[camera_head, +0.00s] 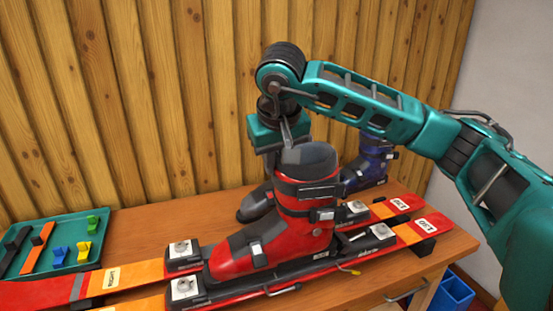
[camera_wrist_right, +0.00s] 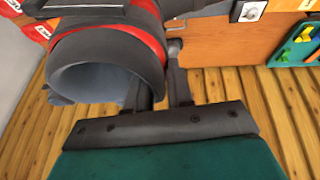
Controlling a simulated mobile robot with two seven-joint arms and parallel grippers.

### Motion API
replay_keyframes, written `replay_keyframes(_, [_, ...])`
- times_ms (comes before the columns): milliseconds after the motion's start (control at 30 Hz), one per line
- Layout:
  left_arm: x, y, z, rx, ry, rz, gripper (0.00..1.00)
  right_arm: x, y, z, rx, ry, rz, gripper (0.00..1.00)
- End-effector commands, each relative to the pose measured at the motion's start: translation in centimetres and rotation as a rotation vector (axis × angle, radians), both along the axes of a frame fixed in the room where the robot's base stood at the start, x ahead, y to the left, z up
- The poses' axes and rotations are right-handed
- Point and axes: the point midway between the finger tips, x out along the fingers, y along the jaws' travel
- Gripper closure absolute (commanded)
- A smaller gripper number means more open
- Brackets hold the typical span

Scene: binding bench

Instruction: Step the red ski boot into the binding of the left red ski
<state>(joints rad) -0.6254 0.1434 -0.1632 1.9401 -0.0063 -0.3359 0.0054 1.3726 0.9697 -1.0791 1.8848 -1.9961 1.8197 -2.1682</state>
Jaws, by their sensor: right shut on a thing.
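The red ski boot (camera_head: 280,240) stands upright over the front red ski (camera_head: 412,231), toe to the left. Its toe is beside the front toe piece (camera_head: 187,287) and its heel is near the heel piece (camera_head: 372,234); whether the sole touches the binding is not clear. My right gripper (camera_head: 287,132) comes down from above and is shut on the boot's grey upper cuff. The open cuff (camera_wrist_right: 100,65) fills the left of the right wrist view, against the fingers (camera_wrist_right: 165,92). A second red ski (camera_head: 392,207) lies behind, partly hidden by the boot. My left gripper is not in view.
A blue boot (camera_head: 366,168) stands behind the red one, partly hidden. A green tray (camera_head: 75,217) with small coloured parts is at the left of the wooden bench (camera_head: 445,244). A plank wall closes the back. A blue bin (camera_head: 455,293) is below at the right.

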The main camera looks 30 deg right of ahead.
Motion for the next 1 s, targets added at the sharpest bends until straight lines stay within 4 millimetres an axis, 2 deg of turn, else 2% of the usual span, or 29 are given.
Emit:
replay_keyframes(500, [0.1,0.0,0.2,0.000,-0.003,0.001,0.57,0.0,-0.2,0.3,0.001,-0.007,0.000,1.00])
replay_keyframes(1000, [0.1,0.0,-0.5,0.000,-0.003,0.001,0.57,0.0,-0.2,-0.7,0.000,-0.007,-0.001,1.00])
